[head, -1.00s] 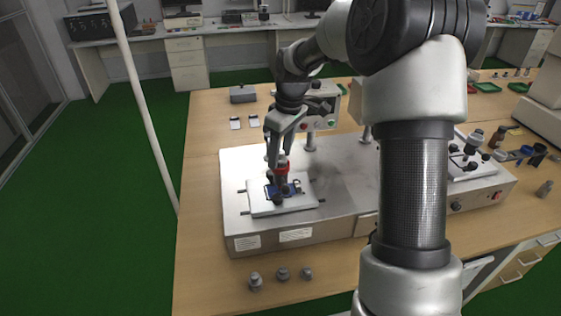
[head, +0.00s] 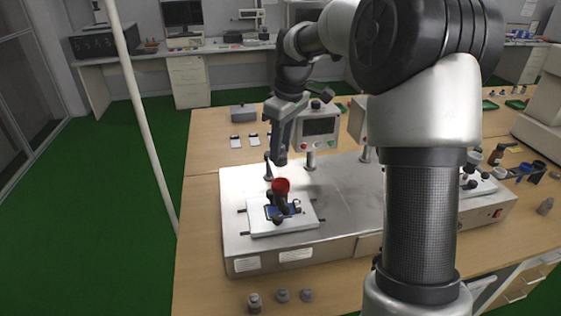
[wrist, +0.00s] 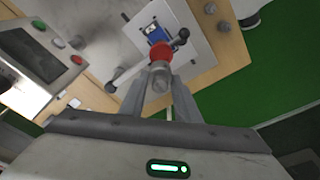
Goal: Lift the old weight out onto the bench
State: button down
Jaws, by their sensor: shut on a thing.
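My gripper (head: 280,158) hangs in the air above the red holder (head: 281,185) on the left of the steel test machine (head: 345,200). In the wrist view my gripper (wrist: 157,90) is shut on a small grey metal weight (wrist: 158,80), held between its fingertips. The weight is not clear in the head view. The red holder (wrist: 161,54) shows just beyond it and stands over a blue sample on a white plate (head: 262,226). The wooden bench (head: 205,180) lies around the machine.
A control panel (head: 320,131) on a post rises behind the red holder. A white pole (head: 140,110) stands left of the bench. The bench is bare along the machine's left side.

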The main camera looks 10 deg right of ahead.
aim_at(280, 163)
jog(key=shift+r, duration=0.85)
jog(key=shift+f, duration=0.15)
jog(key=shift+f+b, duration=2)
jog(key=shift+f, duration=1.45)
